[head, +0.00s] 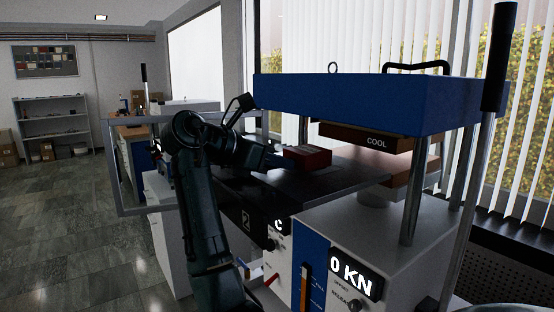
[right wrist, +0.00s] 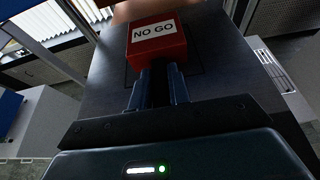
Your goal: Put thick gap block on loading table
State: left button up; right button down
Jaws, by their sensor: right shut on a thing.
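A red block with a white "NO GO" label (right wrist: 157,42) is at the fingertips of my right gripper (right wrist: 158,78). In the head view the red block (head: 307,158) is over the dark loading table (head: 350,168) of the press. My right gripper (head: 284,160) is shut on the block's near end. The block looks level and low over the table; I cannot tell whether it touches the surface. My left gripper is not in view.
A blue press head (head: 360,103) with a "COOL" plate (head: 365,138) stands to the right, with a steel column (head: 413,195). The press body with a "0 KN" display (head: 356,275) is below. Shelves (head: 53,125) stand far left. Floor at left is clear.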

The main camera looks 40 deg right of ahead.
jog(key=shift+f, duration=0.25)
jog(key=c, duration=1.2)
grip_release()
jog(key=shift+c, duration=0.2)
jog(key=shift+f, duration=0.1)
